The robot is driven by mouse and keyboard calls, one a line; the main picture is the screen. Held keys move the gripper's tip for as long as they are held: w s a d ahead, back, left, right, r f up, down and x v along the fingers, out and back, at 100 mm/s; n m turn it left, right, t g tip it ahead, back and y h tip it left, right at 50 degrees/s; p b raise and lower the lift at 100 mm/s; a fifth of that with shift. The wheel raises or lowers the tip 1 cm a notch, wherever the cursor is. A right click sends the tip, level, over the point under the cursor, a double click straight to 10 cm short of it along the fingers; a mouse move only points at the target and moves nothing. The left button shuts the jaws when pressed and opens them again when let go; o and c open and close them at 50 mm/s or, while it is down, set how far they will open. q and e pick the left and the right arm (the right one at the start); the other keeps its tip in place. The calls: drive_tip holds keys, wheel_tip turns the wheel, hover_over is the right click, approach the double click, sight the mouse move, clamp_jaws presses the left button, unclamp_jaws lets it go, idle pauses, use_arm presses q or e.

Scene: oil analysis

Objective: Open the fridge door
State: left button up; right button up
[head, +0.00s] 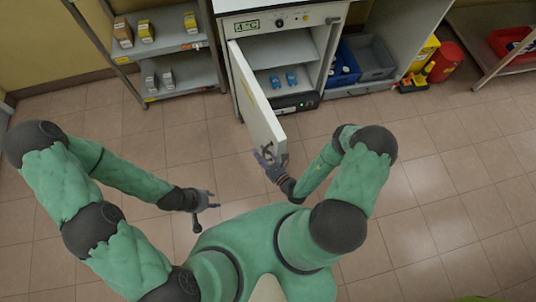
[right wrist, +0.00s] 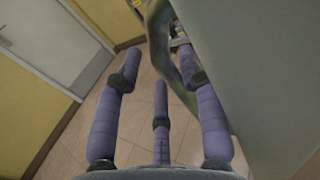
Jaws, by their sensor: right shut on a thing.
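The fridge (head: 322,20) stands at the top middle of the head view, with a "4 °C" label on its front. Its white door (head: 258,105) is swung well open toward me, and the interior shows. My right gripper (head: 268,158) is at the near free edge of the door, shut on the door handle. In the right wrist view the curved handle (right wrist: 162,50) passes between the fingers of the right gripper (right wrist: 160,72), beside the pale door face (right wrist: 262,60). My left gripper (head: 208,199) is open and empty, apart from the door.
Several blue items (head: 284,79) sit inside the fridge. A grey shelf rack (head: 178,75) with small boxes stands left of it. Blue and grey crates (head: 372,60) and yellow and red containers (head: 444,62) stand right. The tiled floor (head: 430,170) at right is clear.

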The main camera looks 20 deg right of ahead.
drive_tip(key=v, duration=1.1)
drive_tip(key=shift+s, duration=0.3)
drive_tip(key=shift+d, duration=0.1)
drive_tip(key=a+r+n+g+y, duration=0.2)
drive_tip(key=a+n+g+y, duration=0.25)
drive_tip(key=a+y, duration=0.25)
drive_tip(key=s+a+n+g, duration=0.5)
drive_tip(key=s+n+g, duration=0.8)
drive_tip(key=n+g, duration=0.25)
drive_tip(key=w+d+r+n+t+h, duration=0.1)
drive_tip(key=w+r+n+h, duration=0.1)
drive_tip(key=w+n+h, duration=0.2)
drive_tip(key=w+d+r+n+t+h, duration=0.2)
drive_tip(key=w+n+h, duration=0.2)
drive_tip(key=w+n, duration=0.2)
drive_tip(key=shift+w+d+r, duration=0.25)
drive_tip(key=shift+w, duration=0.2)
